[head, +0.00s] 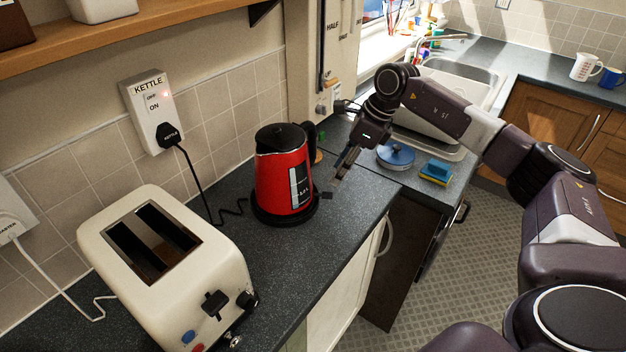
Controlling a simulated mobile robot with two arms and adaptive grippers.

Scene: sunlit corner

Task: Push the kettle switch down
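The red kettle (283,180) with a black lid stands upright on its black base on the dark worktop. A small dark tab (326,195) sticks out low on its right side and looks like its switch lever. On the wall, a white socket plate (146,104) labelled KETTLE has OFF and ON marks, a red light and a black plug. My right gripper (338,179) points down just right of the kettle, above and close to the tab, with no visible contact. Its fingers look close together, but any gap is unclear. My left gripper is out of view.
A cream toaster (165,265) stands at the front left. A blue-lidded round dish (395,155) and a blue and yellow sponge (436,172) lie right of my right gripper, near the sink (455,90). The worktop in front of the kettle is clear.

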